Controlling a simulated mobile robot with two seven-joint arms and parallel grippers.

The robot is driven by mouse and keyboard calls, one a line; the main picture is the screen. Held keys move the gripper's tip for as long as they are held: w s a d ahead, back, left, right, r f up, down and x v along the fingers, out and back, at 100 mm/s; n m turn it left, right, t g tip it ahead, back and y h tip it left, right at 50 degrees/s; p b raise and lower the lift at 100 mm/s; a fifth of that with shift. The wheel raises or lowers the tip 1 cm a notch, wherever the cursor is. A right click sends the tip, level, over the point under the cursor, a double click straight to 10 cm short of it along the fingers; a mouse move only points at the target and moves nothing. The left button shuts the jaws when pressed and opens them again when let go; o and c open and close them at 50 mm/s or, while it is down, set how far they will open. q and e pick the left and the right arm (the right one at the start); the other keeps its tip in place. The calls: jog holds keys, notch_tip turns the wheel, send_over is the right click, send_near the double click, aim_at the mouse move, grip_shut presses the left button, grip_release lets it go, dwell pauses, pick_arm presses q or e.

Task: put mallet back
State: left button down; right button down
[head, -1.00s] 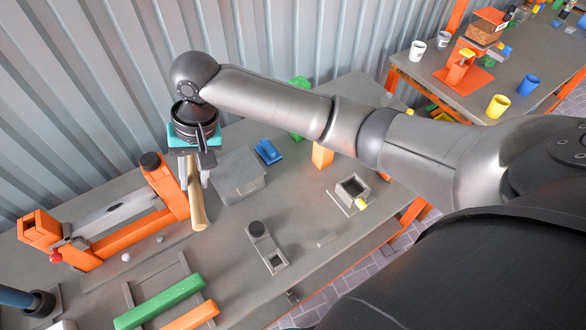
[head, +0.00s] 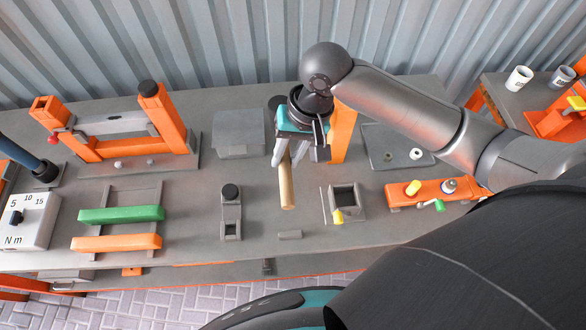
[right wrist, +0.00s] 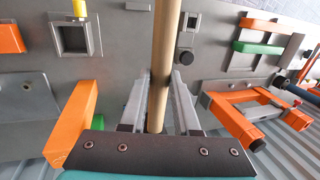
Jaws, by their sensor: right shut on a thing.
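The mallet's pale wooden handle (head: 287,185) is between the fingers of my right gripper (head: 297,158), which is shut on it. The handle also shows in the right wrist view (right wrist: 160,60), running between the two fingers (right wrist: 160,85). In the head view it points down toward the front of the bench. The mallet's head is mostly hidden behind the gripper; a dark rounded piece (head: 276,103) shows beside the wrist and may be part of it. An orange upright block (head: 342,132) stands just right of the gripper. My left gripper is not in view.
On the grey bench (head: 200,225) are an orange frame (head: 168,122) at left, a grey box (head: 238,135), a small square bin (head: 345,198), a grey tray (head: 385,155) and an orange rack (head: 425,190). Green and orange bars (head: 120,214) lie front left.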

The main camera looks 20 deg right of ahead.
jog(key=shift+d+f, duration=0.1)
jog(key=shift+f, duration=0.15)
jog(key=shift+f+b, duration=1.55)
jog(key=shift+f, duration=8.2)
jog(key=shift+f, duration=0.15)
jog(key=c, duration=0.6)
grip_release()
jog(key=shift+c, duration=0.2)
jog(key=p+v, duration=0.2)
jog(key=v, duration=1)
